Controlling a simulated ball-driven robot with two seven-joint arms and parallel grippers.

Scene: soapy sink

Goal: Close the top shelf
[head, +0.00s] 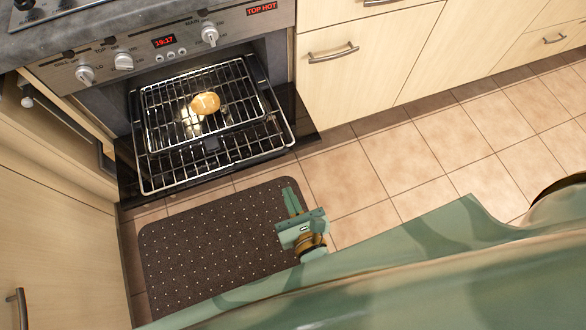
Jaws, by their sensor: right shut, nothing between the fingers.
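The oven (165,60) at the upper left is open. Its wire shelves (245,150) stick out towards me over the dark lowered door (302,118). Two front rails show, one farther out than the other; I cannot tell clearly which belongs to the top shelf. A round golden-brown bread-like item (205,103) sits on the wires towards the back. My right gripper (291,200) is green, shut and empty. It is over the right edge of the floor mat, in front of the shelves and apart from them. My left gripper is not in view.
A dark dotted mat (200,240) lies on the tiled floor (400,160). Cabinets with handles stand at the left (45,240) and at the right (365,65). The floor right of the oven is clear. Knobs (209,35) line the oven front.

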